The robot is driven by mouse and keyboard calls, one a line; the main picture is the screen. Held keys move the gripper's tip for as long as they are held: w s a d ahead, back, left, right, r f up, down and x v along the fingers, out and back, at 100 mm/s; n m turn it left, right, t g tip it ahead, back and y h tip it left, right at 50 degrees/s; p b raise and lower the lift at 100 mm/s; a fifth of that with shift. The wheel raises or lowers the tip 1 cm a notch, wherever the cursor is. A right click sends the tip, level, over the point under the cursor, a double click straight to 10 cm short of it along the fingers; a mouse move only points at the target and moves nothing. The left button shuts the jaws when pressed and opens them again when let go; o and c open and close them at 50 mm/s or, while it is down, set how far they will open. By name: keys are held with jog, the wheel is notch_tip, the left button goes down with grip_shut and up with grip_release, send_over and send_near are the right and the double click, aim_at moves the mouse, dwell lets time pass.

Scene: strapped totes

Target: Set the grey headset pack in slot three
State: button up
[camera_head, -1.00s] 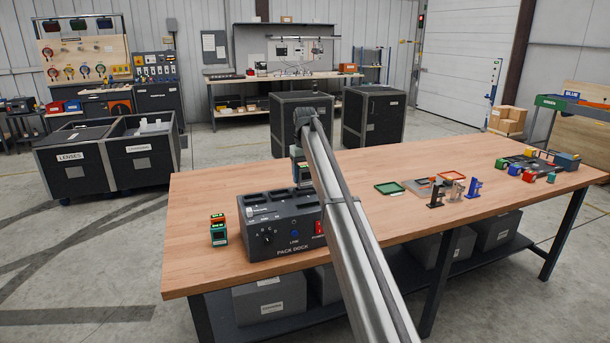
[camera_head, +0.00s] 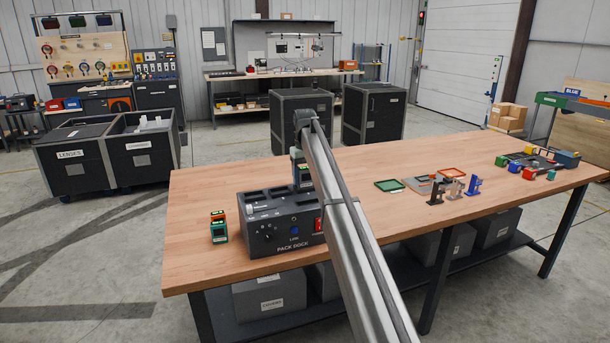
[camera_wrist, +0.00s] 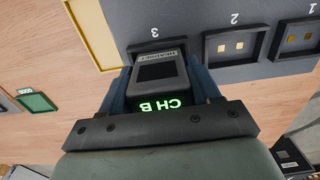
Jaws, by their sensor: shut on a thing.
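The grey headset pack (camera_wrist: 160,70) is held between the blue fingers of my gripper (camera_wrist: 160,82). A HEADSET label and a lit green CH B display show on it. In the wrist view the pack is over the slot marked 3 (camera_wrist: 156,45) and overlaps its opening; how deep it sits I cannot tell. In the head view my gripper (camera_head: 299,160) is at the far right of the grey pack dock (camera_head: 262,238), with the pack (camera_head: 304,178) below it, partly hidden by my arm. Slot two (camera_wrist: 236,46) and slot one (camera_wrist: 297,38) are empty, with gold contacts showing.
A red-topped and green pack stack (camera_head: 218,228) stands left of the dock. A green tray (camera_head: 389,185), several small stands and coloured blocks are farther right on the wooden table (camera_head: 200,190). Bare tabletop lies behind the dock.

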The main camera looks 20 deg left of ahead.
aim_at(305, 168)
dwell(0.3)
jog(key=o, duration=1.2)
jog(key=shift+o, duration=0.4)
jog(key=shift+f, duration=0.1)
jog(key=shift+o, duration=0.6)
jog(key=shift+r, duration=0.2)
jog(key=shift+r, duration=4.35)
